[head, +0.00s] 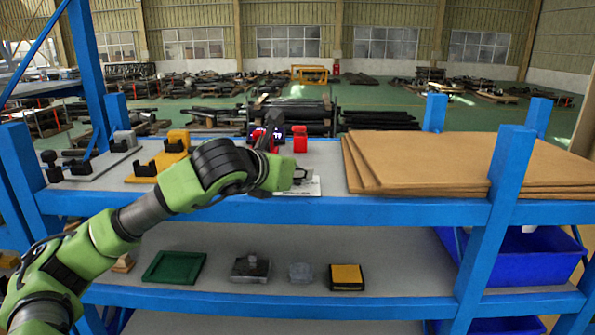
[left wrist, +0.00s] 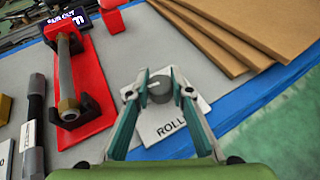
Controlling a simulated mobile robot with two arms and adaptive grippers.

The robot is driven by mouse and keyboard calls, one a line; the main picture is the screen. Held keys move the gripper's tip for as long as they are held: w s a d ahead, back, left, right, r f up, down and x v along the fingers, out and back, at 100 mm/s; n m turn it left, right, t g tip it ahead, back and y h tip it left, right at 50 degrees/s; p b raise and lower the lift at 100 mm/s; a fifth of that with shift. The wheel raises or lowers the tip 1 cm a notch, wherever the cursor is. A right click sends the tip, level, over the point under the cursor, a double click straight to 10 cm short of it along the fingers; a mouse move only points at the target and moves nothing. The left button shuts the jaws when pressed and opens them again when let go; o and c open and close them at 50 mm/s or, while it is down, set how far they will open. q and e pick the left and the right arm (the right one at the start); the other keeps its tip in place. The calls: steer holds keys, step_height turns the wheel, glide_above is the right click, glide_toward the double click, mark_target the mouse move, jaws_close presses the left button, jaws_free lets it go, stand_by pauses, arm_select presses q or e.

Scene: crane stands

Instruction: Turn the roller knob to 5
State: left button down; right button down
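The roller knob (left wrist: 160,90) is a small round dark grey knob on a white plate (left wrist: 172,122) whose visible letters read "ROLL". My left gripper (left wrist: 160,84) has one finger on each side of the knob in the left wrist view. Its fingers are apart, and I cannot tell for sure whether the pads touch the knob. In the head view the left gripper (head: 301,177) is low over the white plate (head: 302,188) at the shelf's front edge, and the knob is mostly hidden there. Scale marks on the plate are not readable. My right gripper is not in view.
Brown boards (head: 430,160) are stacked right of the plate. A red holder (left wrist: 88,85) with a metal rod stands left of it, with a dark display (left wrist: 68,22) behind. Yellow holders (head: 160,160) are farther left. Blue uprights frame the rack.

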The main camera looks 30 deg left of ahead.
arm_select(q)
steer(key=shift+a+f+b, duration=0.1)
steer(key=shift+b, duration=0.2)
steer(key=shift+f+m+h+b, duration=0.15)
steer(key=shift+m+h+b, duration=0.65)
steer(key=shift+h+b, duration=0.25)
steer(key=shift+m+h+b, duration=0.5)
steer(key=shift+m+h, duration=0.2)
steer(key=shift+h, duration=0.15)
steer(key=shift+r+m+g+h, duration=0.3)
steer(key=shift+m+g+h, duration=0.1)
steer(key=shift+m+h, duration=0.75)
steer(key=shift+m+g+h+p, duration=0.55)
steer(key=shift+m+g+h, duration=0.15)
steer(key=shift+m+h, duration=0.6)
steer(key=c, duration=1.8)
jaws_free()
